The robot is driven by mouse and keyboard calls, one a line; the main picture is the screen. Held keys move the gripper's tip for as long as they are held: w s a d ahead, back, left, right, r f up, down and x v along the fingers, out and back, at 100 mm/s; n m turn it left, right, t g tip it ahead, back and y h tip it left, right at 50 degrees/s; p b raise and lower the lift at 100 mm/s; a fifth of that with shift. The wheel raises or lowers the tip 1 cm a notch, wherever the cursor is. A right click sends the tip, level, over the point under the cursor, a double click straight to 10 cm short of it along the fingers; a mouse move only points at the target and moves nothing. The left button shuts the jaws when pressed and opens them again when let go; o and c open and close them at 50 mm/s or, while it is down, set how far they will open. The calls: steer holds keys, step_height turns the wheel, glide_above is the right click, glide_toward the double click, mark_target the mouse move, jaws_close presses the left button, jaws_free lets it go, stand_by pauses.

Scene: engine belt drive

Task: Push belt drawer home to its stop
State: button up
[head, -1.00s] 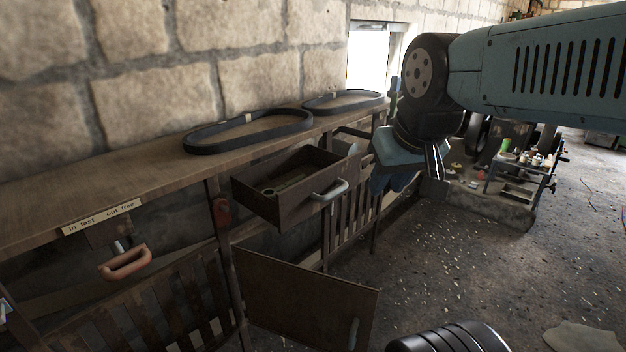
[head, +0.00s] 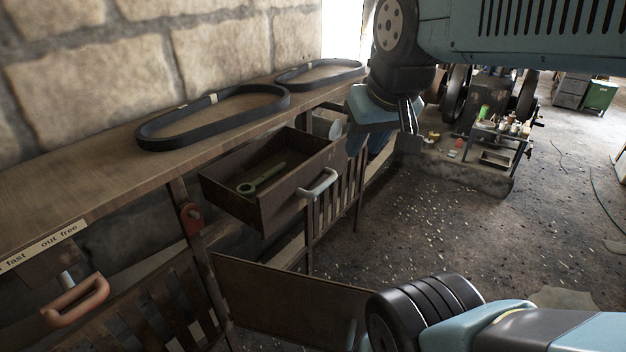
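The belt drawer (head: 281,201) is a brown, open-topped drawer standing out from under the bench in the head view. It has a pale curved handle (head: 317,185) on its front. A green wrench (head: 262,179) lies inside it. The end of my arm, with my gripper (head: 374,143), hangs just right of the drawer and beyond its handle in the picture. A gap shows between the gripper and the handle.
Two black belts (head: 215,117) lie on the wooden bench top (head: 90,172). Below the drawer, a brown door panel (head: 290,300) stands swung out. An orange handle (head: 75,302) sits under a label at left. A small trolley (head: 498,150) stands behind right. Open floor lies between.

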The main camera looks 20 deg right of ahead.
steer(key=w+d+f+g+y, duration=0.1)
steer(key=w+f+g+y, duration=0.35)
steer(key=f, duration=0.25)
steer(key=m+t+y, duration=0.1)
steer(key=m+y, duration=0.2)
steer(key=y, duration=0.9)
glide_toward(324, 186)
steer(key=a, duration=0.3)
steer(key=w+a+f, duration=0.1)
steer(key=a, duration=0.2)
steer(key=w+a+f, duration=0.1)
steer(key=a, duration=0.2)
steer(key=shift+w+a, duration=0.1)
steer(key=shift+a, duration=0.25)
jaws_close()
